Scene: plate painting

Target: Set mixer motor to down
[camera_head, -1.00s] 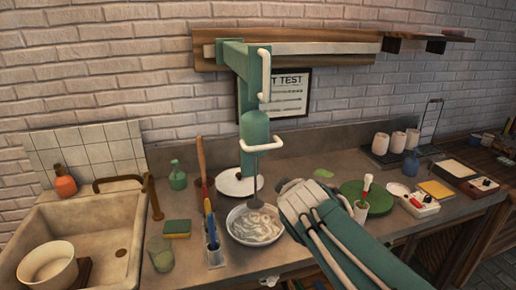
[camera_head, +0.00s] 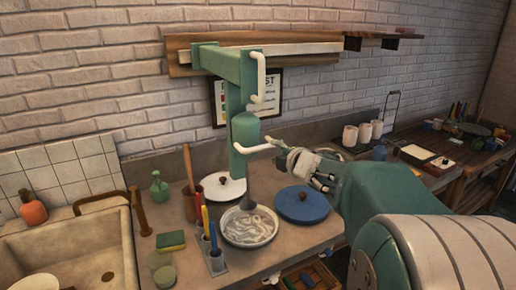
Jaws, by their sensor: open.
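The mixer is a green wall-mounted frame (camera_head: 238,75). Its motor (camera_head: 246,128) is a green cylinder. The whisk shaft (camera_head: 251,188) runs down into a bowl (camera_head: 250,226) of pale, stringy contents. My gripper (camera_head: 284,157) is open at the free right end of the lower handle. I cannot tell whether it touches the handle. My arm hides the counter to the right.
A blue lid (camera_head: 304,206) and a white lid (camera_head: 224,187) lie near the bowl. Upright tools stand in a holder (camera_head: 215,261) to its left. Cups (camera_head: 366,132) stand at the back right. The sink (camera_head: 75,250) is at the left.

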